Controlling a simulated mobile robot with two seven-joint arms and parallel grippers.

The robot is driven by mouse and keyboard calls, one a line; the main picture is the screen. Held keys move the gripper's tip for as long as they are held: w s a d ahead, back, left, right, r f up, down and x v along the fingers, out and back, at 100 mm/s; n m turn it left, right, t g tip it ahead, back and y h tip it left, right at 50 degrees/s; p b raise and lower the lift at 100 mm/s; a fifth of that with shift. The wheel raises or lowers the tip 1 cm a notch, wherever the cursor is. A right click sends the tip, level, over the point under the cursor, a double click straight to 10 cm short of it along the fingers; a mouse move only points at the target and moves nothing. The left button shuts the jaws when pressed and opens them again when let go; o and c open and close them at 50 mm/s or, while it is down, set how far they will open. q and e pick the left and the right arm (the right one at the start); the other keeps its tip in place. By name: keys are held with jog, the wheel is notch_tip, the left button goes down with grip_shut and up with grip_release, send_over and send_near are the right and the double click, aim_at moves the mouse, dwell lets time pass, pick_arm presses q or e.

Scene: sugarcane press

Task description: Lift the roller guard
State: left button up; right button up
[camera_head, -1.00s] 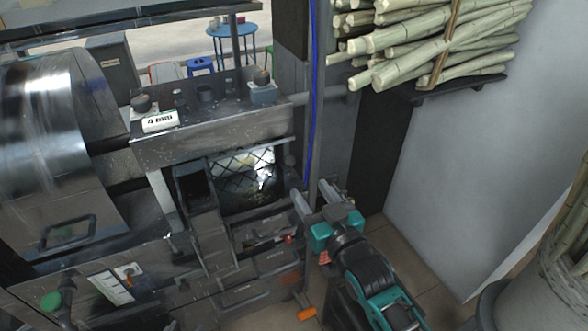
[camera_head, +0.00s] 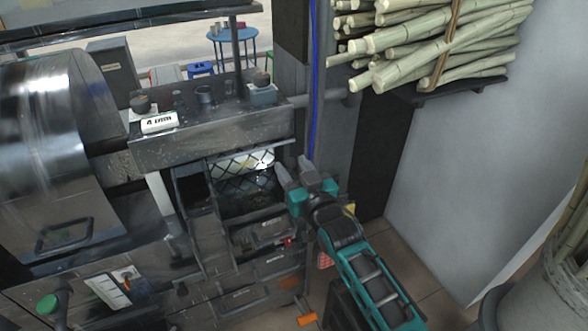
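The roller guard looks to be the dark diamond-mesh panel (camera_head: 240,182) in the opening at the front of the metal press (camera_head: 215,140). My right gripper (camera_head: 292,172) is just right of the mesh, its two grey fingers apart with nothing seen between them. The fingers point up and toward the press. I cannot tell whether a finger touches the guard's right edge. My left gripper is not in view.
A shelf of cut sugarcane (camera_head: 430,45) hangs at the upper right. A blue cable (camera_head: 314,90) runs down beside the press. A green button (camera_head: 47,304) is at the lower left. Tiled floor (camera_head: 410,265) shows at the lower right.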

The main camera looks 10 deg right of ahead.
grip_shut()
dwell(0.4)
jog(key=shift+r+g+h+p, duration=0.55)
jog(key=shift+r+g+p, duration=0.65)
jog(key=shift+g+p, duration=0.45)
jog(key=shift+r+g+h+p, duration=0.55)
jog(key=shift+r+g+p, duration=0.6)
jog(key=shift+g+p, duration=0.5)
jog(key=shift+o, duration=0.8)
grip_release()
